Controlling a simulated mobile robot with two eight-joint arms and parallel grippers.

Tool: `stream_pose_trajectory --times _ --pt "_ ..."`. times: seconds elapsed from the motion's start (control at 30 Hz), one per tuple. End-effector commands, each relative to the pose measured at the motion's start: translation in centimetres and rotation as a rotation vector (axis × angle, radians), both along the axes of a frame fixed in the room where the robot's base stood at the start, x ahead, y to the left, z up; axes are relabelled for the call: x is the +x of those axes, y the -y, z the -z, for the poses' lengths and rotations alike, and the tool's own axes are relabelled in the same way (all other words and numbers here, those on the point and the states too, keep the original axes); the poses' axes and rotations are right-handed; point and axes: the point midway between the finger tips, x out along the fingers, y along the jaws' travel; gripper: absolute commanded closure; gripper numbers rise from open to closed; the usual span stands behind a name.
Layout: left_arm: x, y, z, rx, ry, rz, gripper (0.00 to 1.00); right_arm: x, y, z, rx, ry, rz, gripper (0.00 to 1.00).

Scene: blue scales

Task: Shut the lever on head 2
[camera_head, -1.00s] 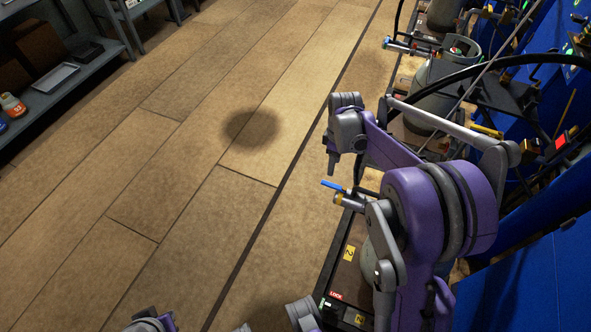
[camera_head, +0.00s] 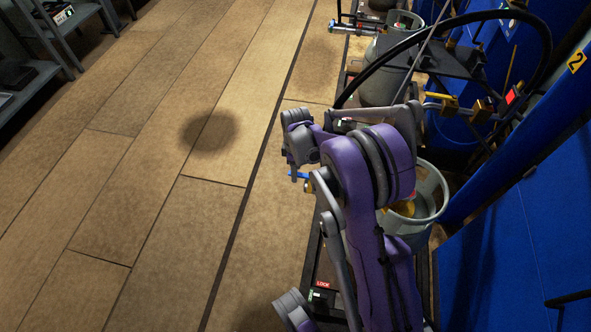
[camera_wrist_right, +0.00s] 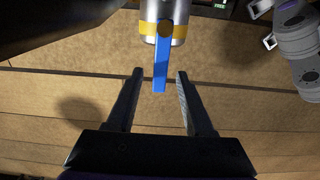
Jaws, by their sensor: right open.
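The blue lever (camera_head: 298,175) shows in the head view at the floor-side end of a brass-coloured valve (camera_head: 310,186). In the right wrist view the blue lever (camera_wrist_right: 161,65) hangs from a silver valve body (camera_wrist_right: 152,30) with yellow bands. My right gripper (camera_wrist_right: 160,74) is open, with one finger on each side of the lever's free end. A gap shows on both sides. In the head view my right gripper (camera_head: 293,168) points down beside the lever, and my arm hides part of the valve. My left gripper is not clearly seen.
Grey cylinders (camera_head: 380,75) with hoses and fittings stand along the right. A grey vessel (camera_head: 428,195) is behind my arm. A blue wall panel (camera_head: 520,240) bounds the right side. Wooden floor (camera_head: 130,150) is open on the left. A shelf (camera_head: 55,60) stands at far left.

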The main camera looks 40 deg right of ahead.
Motion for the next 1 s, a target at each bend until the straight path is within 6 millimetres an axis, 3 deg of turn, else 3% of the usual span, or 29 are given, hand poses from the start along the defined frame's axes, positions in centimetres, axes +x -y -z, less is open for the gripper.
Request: stream_pose_trajectory --times 0.17,0.47,0.5,1.0 --pt "0.00 0.00 -0.03 0.000 0.000 0.000 1.00 0.01 -0.01 -0.03 0.000 0.000 0.000 0.47" --pt "0.00 0.00 -0.03 0.000 0.000 0.000 1.00 0.00 0.00 -0.04 0.000 0.000 0.000 0.98" --pt "0.00 0.00 -0.03 0.000 0.000 0.000 1.00 0.00 0.00 -0.04 0.000 0.000 0.000 1.00" --pt "0.00 0.00 -0.03 0.000 0.000 0.000 1.00 0.00 0.01 -0.05 0.000 0.000 0.000 1.00"
